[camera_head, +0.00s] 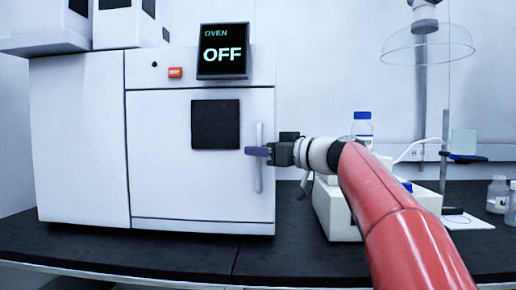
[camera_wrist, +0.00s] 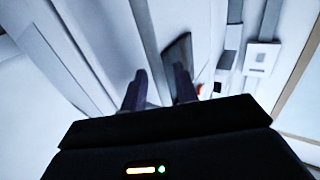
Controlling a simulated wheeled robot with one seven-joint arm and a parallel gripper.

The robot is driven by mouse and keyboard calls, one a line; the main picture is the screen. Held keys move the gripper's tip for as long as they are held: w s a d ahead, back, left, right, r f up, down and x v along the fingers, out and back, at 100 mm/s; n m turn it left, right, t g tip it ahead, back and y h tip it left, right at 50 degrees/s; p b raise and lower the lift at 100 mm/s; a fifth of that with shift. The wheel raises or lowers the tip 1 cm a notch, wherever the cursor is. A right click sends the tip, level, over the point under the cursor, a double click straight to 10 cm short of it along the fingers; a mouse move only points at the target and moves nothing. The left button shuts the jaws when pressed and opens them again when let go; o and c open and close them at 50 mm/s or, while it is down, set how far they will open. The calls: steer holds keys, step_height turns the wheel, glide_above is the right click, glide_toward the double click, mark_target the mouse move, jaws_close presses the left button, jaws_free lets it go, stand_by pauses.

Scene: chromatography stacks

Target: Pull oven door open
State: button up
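The white oven (camera_head: 90,140) stands on the bench with its door (camera_head: 165,180) closed. The door has a dark square window (camera_head: 215,124) and a pale vertical bar handle (camera_head: 258,178) near its right edge. My gripper (camera_head: 257,151) comes from the right and its fingers overlap the handle's middle, hiding a short part of it. In the wrist view, the two dark fingers (camera_wrist: 159,90) stand apart with a gap between them. I cannot tell whether either finger touches the handle.
A display (camera_head: 223,52) reading "OVEN OFF" and an orange switch (camera_head: 175,72) sit above the door. White equipment (camera_head: 338,215) and a blue-capped bottle (camera_head: 362,128) are to the right, behind my arm. The dark bench top (camera_head: 180,240) is clear in front of the oven.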

steer(key=shift+w+a, duration=0.2)
steer(key=shift+a, duration=0.05)
jaws_close()
